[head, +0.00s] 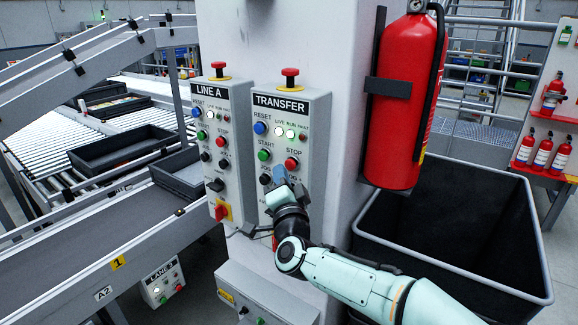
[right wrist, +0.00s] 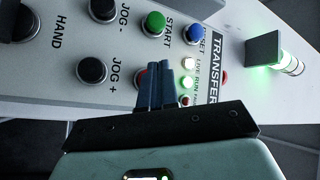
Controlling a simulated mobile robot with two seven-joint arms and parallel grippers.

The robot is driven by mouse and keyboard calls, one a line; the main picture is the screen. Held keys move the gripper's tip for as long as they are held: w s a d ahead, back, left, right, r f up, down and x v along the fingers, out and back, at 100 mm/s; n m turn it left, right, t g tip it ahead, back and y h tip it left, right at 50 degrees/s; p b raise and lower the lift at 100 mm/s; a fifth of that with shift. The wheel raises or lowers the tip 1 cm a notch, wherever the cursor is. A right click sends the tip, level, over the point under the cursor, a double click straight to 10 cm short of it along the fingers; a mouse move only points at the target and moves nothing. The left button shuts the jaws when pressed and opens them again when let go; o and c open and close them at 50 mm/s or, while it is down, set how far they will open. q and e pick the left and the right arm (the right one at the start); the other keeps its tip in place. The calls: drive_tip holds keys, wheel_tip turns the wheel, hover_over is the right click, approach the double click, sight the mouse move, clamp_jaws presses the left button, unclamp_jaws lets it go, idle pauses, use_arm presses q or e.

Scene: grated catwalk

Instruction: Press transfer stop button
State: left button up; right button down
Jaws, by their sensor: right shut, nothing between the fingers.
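The TRANSFER panel (head: 316,112) is a grey box on a pale column. Its red STOP button (head: 291,163) sits right of the green START button (head: 264,155), below the blue RESET button (head: 260,128). My right gripper (head: 281,176) is shut and empty, its blue-grey fingertips just below and left of STOP in the head view. In the right wrist view the closed fingers (right wrist: 157,78) cover most of the red STOP button (right wrist: 142,76). I cannot tell whether they touch it. START (right wrist: 154,22) shows clear of the fingers. My left gripper is out of view.
The similar LINE A panel (head: 222,95) stands left of TRANSFER. A red mushroom button (head: 290,76) tops the TRANSFER box. A fire extinguisher (head: 405,100) hangs on the column to the right, above a large black bin (head: 450,165). Conveyors (head: 120,230) lie left.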

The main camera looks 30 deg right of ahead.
drive_tip(key=shift+d, duration=0.15)
idle(0.7)
drive_tip(key=shift+w+d, duration=0.15)
drive_tip(key=shift+d, duration=0.1)
drive_tip(key=shift+w+d+b, duration=0.3)
drive_tip(key=shift+d+b, duration=0.1)
drive_tip(key=shift+d, duration=0.4)
idle(0.8)
drive_tip(key=shift+a, duration=0.15)
idle(0.3)
drive_tip(key=shift+s+a, duration=0.25)
drive_tip(key=shift+a, duration=0.25)
drive_tip(key=shift+s+a, duration=0.25)
drive_tip(key=shift+a, duration=0.25)
drive_tip(key=shift+a, duration=0.1)
drive_tip(key=a, duration=0.1)
drive_tip(key=s+a, duration=0.1)
drive_tip(key=a, duration=0.1)
drive_tip(key=s+a, duration=0.1)
drive_tip(key=shift+a, duration=0.25)
